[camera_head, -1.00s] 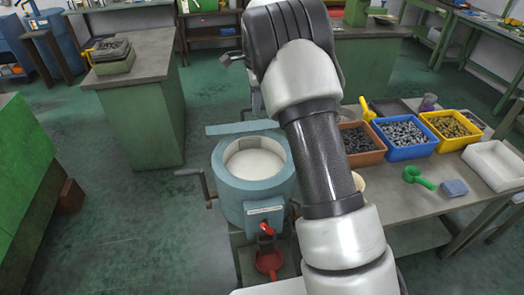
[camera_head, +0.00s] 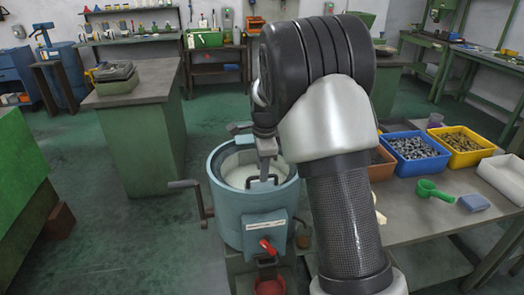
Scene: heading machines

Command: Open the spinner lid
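The spinner (camera_head: 243,220) is a blue-grey round drum with a crank on its left and a white label and red tap on its front. Its top shows an open ring with a pale inside (camera_head: 237,172). I cannot clearly make out a separate lid; a small grey-blue piece (camera_head: 238,127) shows behind the drum's far rim and may be part of it. My gripper (camera_head: 264,178) hangs from the dark wrist over the drum's opening, near its right side. Its fingers are small and dark, and I cannot tell whether they are open or touch anything. My arm hides the area right of the drum.
A workbench (camera_head: 405,208) on the right holds a blue bin (camera_head: 412,165), a yellow bin (camera_head: 462,158), a white tray (camera_head: 505,180) and a green scoop (camera_head: 432,190). A green cabinet (camera_head: 150,150) stands behind left.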

